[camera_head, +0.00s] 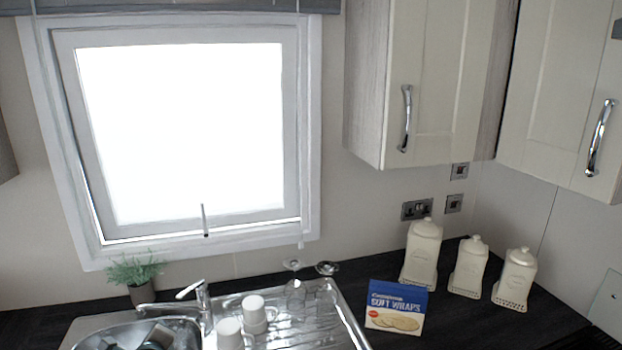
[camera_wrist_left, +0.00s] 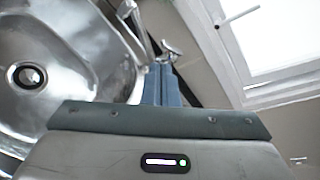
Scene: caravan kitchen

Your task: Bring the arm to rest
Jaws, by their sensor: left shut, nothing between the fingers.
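My left gripper (camera_wrist_left: 160,72) shows in the left wrist view, its two blue-grey fingers together with nothing between them. It points toward the chrome tap (camera_wrist_left: 135,22), beside the steel sink (camera_wrist_left: 60,50); I cannot tell how far it is from the tap. My right gripper is in neither view.
Wall cupboards (camera_head: 435,80) hang above right. Dark worktop lies clear around the canisters.

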